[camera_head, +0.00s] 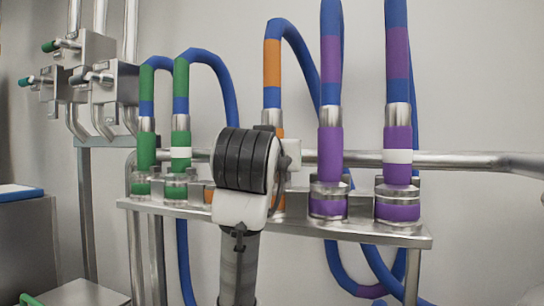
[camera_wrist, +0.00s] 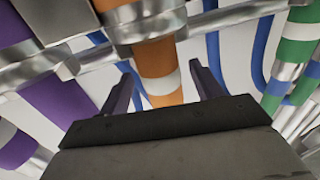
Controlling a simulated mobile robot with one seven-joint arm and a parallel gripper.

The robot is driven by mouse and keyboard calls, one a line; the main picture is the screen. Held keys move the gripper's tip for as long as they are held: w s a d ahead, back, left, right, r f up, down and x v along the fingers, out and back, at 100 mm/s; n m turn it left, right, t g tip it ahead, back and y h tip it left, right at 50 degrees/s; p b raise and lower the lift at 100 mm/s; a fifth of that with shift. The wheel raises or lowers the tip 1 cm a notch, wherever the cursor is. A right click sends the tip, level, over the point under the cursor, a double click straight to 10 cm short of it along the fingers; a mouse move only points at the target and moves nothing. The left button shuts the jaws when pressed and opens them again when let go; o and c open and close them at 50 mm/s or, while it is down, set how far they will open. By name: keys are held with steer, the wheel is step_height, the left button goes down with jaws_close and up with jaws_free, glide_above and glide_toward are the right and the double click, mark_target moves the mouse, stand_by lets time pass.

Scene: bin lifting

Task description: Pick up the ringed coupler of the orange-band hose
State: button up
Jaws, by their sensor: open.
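The orange-band hose (camera_head: 272,65) is a blue hose with an orange band, coming down behind my arm in the head view. Its coupler is mostly hidden there, with a strip of orange (camera_head: 280,200) showing beside my wrist. In the wrist view the orange coupler (camera_wrist: 154,58) shows with a white ring (camera_wrist: 166,84) around it. My gripper (camera_wrist: 160,85) is open and empty. Its two dark fingers appear on either side of the ringed part, with gaps at both sides. I cannot tell how far the coupler reaches between them. My fingers are hidden in the head view.
Green couplers (camera_head: 181,140) stand to the left and purple couplers (camera_head: 330,155) to the right on a metal shelf (camera_head: 390,236). A green and a purple one have white rings. A horizontal pipe (camera_head: 450,161) runs behind. Another orange piece (camera_head: 209,195) sits left of my wrist.

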steer(key=w, duration=0.3)
steer(key=shift+w+d+p, duration=0.1)
steer(key=shift+d+p, duration=0.05)
steer(key=shift+p, duration=0.2)
steer(key=shift+c, duration=0.4)
steer(key=c, duration=1.2)
